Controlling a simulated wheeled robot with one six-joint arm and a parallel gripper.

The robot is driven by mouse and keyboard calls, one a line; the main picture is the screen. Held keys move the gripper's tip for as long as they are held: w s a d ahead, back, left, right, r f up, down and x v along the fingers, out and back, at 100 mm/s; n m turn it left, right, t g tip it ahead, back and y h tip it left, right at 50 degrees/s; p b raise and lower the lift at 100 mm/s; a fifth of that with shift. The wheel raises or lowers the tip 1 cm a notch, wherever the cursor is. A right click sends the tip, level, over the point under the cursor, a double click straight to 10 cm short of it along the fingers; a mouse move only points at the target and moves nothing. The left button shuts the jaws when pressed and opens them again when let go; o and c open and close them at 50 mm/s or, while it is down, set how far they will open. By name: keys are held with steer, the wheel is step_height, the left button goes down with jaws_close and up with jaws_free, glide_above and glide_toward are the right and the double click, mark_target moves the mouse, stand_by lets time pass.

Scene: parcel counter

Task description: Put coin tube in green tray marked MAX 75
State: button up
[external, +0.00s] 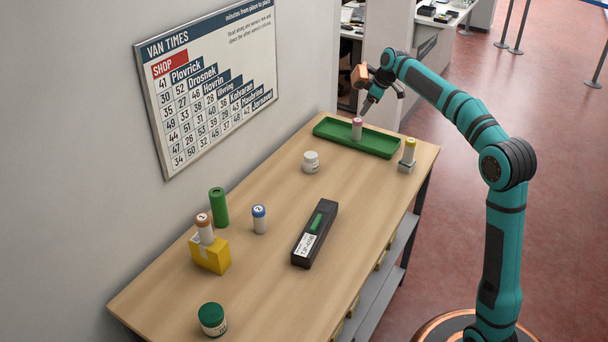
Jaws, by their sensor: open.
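A coin tube (357,130), pale with a pink top, stands upright inside the green tray (388,151) at the far end of the counter. My gripper (368,106) is open just above and slightly right of this tube and appears apart from it. Other similar tubes stand nearer: one with a yellow top (409,150) on a small grey block, one with a blue top (259,219) on the counter, and one with an orange-brown top (204,228) on a yellow block. The tray's marking cannot be read here.
A white jar (311,162), a green cylinder (219,207), a black device with a label (314,234) and a green-lidded jar (212,319) stand on the wooden counter (260,290). A wall with a van times sign (208,85) runs along the left. The counter's near right is clear.

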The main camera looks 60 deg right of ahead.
steer(key=s+a+r+m+t+h, duration=0.1)
steer(key=s+a+r+t, duration=0.2)
steer(key=a, duration=0.6)
steer(key=s+a+r+h, duration=0.1)
steer(key=s+a+r, duration=0.2)
steer(key=s+a, duration=0.45)
steer(key=s+a+r+m+t+h, duration=0.1)
steer(key=s+a+r+t, duration=0.15)
steer(key=a, duration=0.75)
steer(key=s+a+f+t+y, duration=0.1)
steer(key=s+a+t, duration=0.2)
steer(key=s+a, duration=0.5)
steer(key=s+a+f+t+y, duration=0.1)
steer(key=s+a+t, duration=0.3)
steer(key=s+a, duration=0.4)
steer(key=s+f, duration=0.1)
steer(key=s, duration=0.6)
steer(key=shift+a+f+m, duration=0.15)
steer(key=shift+a+m, duration=0.2)
steer(key=shift+m, duration=0.05)
